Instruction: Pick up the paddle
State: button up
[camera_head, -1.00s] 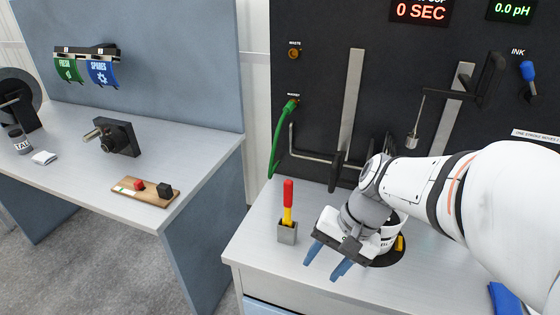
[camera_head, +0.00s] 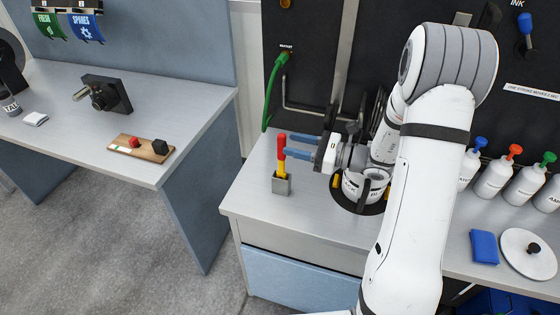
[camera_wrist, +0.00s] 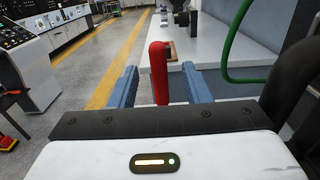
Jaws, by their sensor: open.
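The paddle (camera_head: 282,154) has a red handle on top and a yellow part below. It stands upright in a small grey holder (camera_head: 281,184) near the left edge of the bench. My gripper (camera_head: 289,146) points left at handle height, its blue fingers level and spread apart. In the wrist view the red handle of the paddle (camera_wrist: 159,73) stands between the two open fingers, near their tips. A gap shows on each side of the handle. The yellow part and the holder are hidden in that view.
A white cup (camera_head: 357,190) sits on a black round base just right of the holder. A green hose (camera_head: 269,98) hangs behind. Bottles (camera_head: 494,177), a blue block (camera_head: 484,246) and a white disc (camera_head: 529,256) are on the right. The bench front left of the cup is clear.

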jog(key=p+x, duration=0.2)
jog(key=x, duration=0.4)
jog(key=shift+c, duration=0.4)
grip_shut()
